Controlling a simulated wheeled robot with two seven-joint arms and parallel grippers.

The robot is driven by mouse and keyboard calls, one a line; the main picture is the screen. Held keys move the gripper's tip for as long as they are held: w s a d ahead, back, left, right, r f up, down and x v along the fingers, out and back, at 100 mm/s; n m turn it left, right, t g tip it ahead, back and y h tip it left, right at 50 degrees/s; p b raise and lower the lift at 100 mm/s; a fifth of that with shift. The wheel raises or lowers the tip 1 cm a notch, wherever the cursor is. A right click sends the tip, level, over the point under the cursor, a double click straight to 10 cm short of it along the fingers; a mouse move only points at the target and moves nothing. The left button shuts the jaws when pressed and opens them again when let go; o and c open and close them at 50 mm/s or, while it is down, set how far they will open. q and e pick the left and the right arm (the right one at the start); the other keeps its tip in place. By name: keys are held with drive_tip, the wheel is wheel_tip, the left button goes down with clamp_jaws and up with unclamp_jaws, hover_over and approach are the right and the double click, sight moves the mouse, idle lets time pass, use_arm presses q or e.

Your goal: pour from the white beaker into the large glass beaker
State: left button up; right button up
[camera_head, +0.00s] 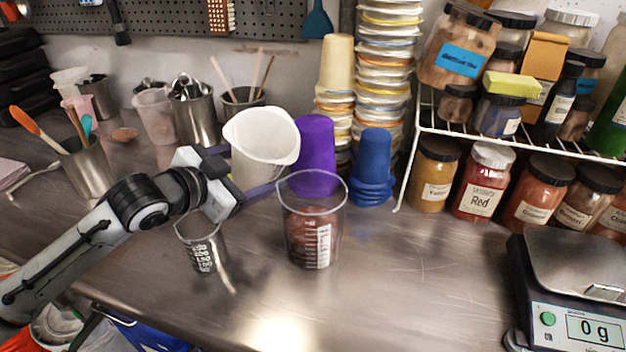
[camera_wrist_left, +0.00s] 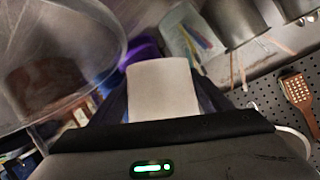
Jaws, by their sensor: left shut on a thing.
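The white beaker (camera_head: 262,142) is tilted a little to the right, its spout toward the large glass beaker. My left gripper (camera_head: 246,172) is shut on its lower part and holds it up beside the glass beaker's left rim. In the left wrist view the white beaker (camera_wrist_left: 163,92) sits between the fingers. The large glass beaker (camera_head: 312,232) stands upright on the bench, with something reddish-brown inside. It also shows close at the left of the left wrist view (camera_wrist_left: 62,35). No stream shows between them.
A small graduated beaker (camera_head: 203,247) stands just left of the glass beaker, near my arm. Purple cups (camera_head: 316,150) and blue cups (camera_head: 373,165) stand behind. A rack with jars (camera_head: 492,180) and a scale (camera_head: 575,290) are at the right. The front middle bench is clear.

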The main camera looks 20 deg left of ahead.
sight(249, 135)
use_arm(q)
drive_tip(key=p, duration=0.1)
drive_tip(key=r+n+p, duration=0.1)
drive_tip(key=p, duration=0.1)
drive_tip(key=shift+w+a+r+n+g+h, duration=0.1)
drive_tip(key=shift+w+a+n+g+h, duration=0.05)
drive_tip(key=shift+a+n+g+h, duration=0.2)
drive_tip(key=shift+h, duration=0.35)
drive_tip(key=shift+n, duration=0.35)
drive_tip(key=shift+w+n+g+h, duration=0.1)
drive_tip(key=shift+n+g+h, duration=0.2)
drive_tip(key=shift+n, duration=0.1)
use_arm(e)
wheel_tip(249, 135, up, 4)
drive_tip(key=shift+r, duration=0.2)
use_arm(q)
drive_tip(key=shift+d+r, duration=0.1)
drive_tip(key=shift+r, duration=2.85)
use_arm(e)
drive_tip(key=shift+w, duration=0.1)
